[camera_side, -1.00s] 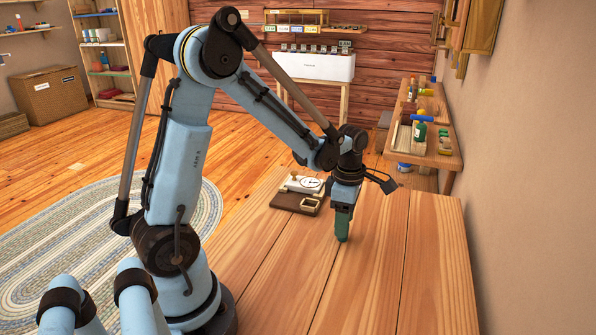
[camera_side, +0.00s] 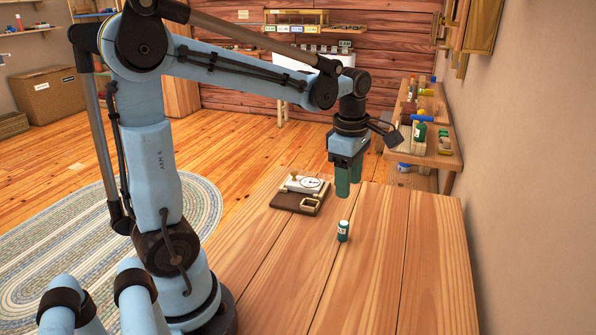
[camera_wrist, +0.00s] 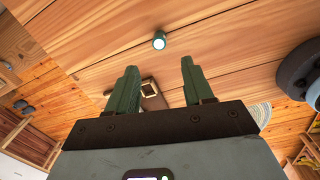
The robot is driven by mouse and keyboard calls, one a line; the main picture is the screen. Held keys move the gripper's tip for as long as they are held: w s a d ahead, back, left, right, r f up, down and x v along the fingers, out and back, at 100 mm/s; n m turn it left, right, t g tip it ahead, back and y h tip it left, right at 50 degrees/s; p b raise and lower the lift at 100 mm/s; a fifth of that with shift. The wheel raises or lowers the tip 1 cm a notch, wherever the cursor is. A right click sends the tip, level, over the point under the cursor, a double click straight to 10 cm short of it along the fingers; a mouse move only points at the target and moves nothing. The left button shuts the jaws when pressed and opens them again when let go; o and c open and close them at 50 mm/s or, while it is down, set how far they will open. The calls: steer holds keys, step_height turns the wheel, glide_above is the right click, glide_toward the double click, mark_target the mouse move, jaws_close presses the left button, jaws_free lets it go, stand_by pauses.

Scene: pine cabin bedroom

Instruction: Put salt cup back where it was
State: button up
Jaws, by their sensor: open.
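A small dark green cup with a white label and a pale top, which I take for the salt cup (camera_side: 343,231), stands upright on the wooden table. It also shows in the wrist view (camera_wrist: 159,41), beyond and between my fingertips. My gripper (camera_side: 347,190) is open and empty, pointing down above and behind the cup, clear of it. Its two green fingers are spread apart in the wrist view (camera_wrist: 157,75). A brown board (camera_side: 290,204) with a square-holed holder (camera_side: 311,205) lies to the left of the cup; the hole looks empty.
A white dial device (camera_side: 304,184) sits on the back of the brown board. The wooden table (camera_side: 400,270) is bare at the front and right. A side bench (camera_side: 447,160) with bottles stands along the right wall.

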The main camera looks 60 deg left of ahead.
steer(key=s+d+m+t, duration=0.3)
steer(key=d+m, duration=0.1)
steer(key=m, duration=0.8)
steer(key=s+d+m+t, duration=0.3)
steer(key=d+m, duration=0.1)
steer(key=m, duration=0.8)
steer(key=shift+s+f+m+t, duration=0.2)
steer(key=shift+s+m+t, duration=0.05)
steer(key=shift+m+t, duration=0.05)
steer(key=shift+d, duration=0.1)
